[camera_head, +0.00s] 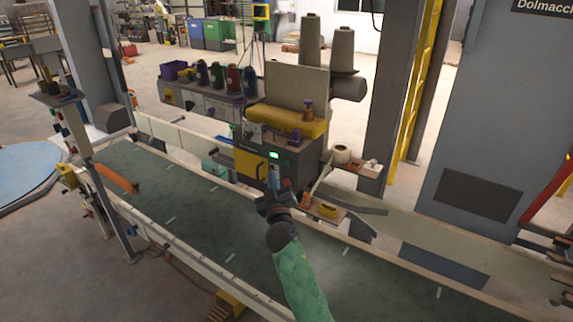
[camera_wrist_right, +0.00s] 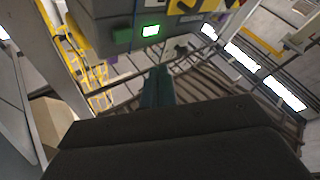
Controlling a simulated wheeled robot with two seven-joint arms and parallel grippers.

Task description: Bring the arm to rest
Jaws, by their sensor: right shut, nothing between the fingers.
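My right arm, in a green quilted sleeve, reaches up from the bottom middle of the head view. Its dark right gripper (camera_head: 273,178) is in front of the sewing machine's grey control box (camera_head: 292,160), which has a lit green button (camera_head: 274,155). In the right wrist view the fingers (camera_wrist_right: 156,88) are together with nothing between them. The lit green button (camera_wrist_right: 151,31) shows above the fingertips, apart from them in that picture. Whether the gripper touches the box is hard to tell. My left gripper is not in view.
A green conveyor belt (camera_head: 200,205) with pale rails runs below the arm. A shelf of thread spools (camera_head: 234,80) stands behind it. A post with buttons (camera_head: 75,130) is at left, a grey cabinet (camera_head: 490,130) at right.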

